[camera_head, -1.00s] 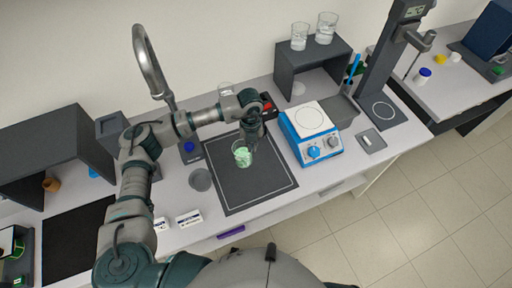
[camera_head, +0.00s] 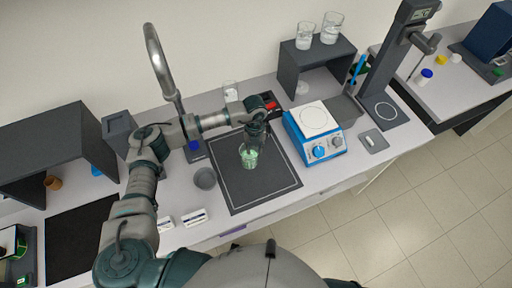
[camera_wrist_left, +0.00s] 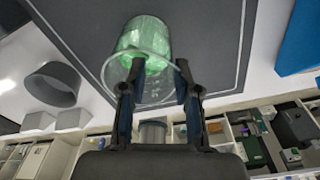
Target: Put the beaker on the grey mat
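The clear glass beaker with green contents (camera_head: 249,157) is over the middle of the dark grey mat (camera_head: 236,193), which has a pale outline. I cannot tell whether its base touches the mat. My left gripper (camera_head: 257,139) comes in from behind and above the beaker. My right gripper is not in view.
A blue and white hotplate (camera_head: 314,121) stands right of the mat. A tap (camera_head: 160,62) rises behind, and a dark shelf (camera_head: 318,55) holds two beakers. The mat's front part is clear.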

